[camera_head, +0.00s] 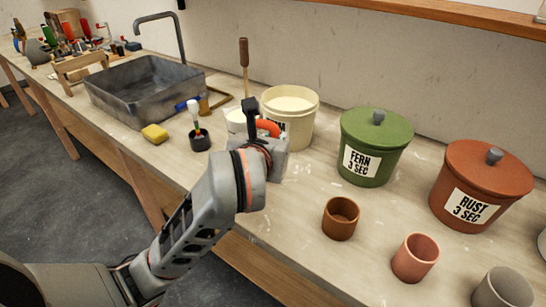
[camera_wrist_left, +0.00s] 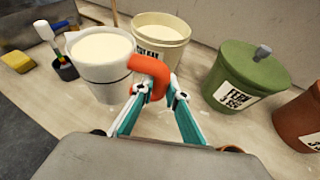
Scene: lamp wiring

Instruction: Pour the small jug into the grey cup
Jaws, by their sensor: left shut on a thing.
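The small jug is white with an orange handle and is full of a cream liquid. In the wrist view the jug (camera_wrist_left: 101,68) stands upright left of my fingers. In the head view the jug (camera_head: 234,120) shows only in part, mostly hidden behind my gripper. My left gripper (camera_head: 262,128) is shut on the jug's orange handle; its teal fingers (camera_wrist_left: 160,97) pinch the handle in the wrist view. I cannot tell whether the jug touches the table. The grey cup (camera_head: 503,289) stands at the lower right in the head view. My right gripper is not in view.
A cream bucket (camera_head: 290,120) stands just behind the jug. A green lidded crock (camera_head: 374,150), a rust lidded crock (camera_head: 480,188), a brown cup (camera_head: 340,218) and a pink cup (camera_head: 415,258) stand to the right. A sink (camera_head: 142,92) and yellow sponge (camera_head: 155,134) are at left.

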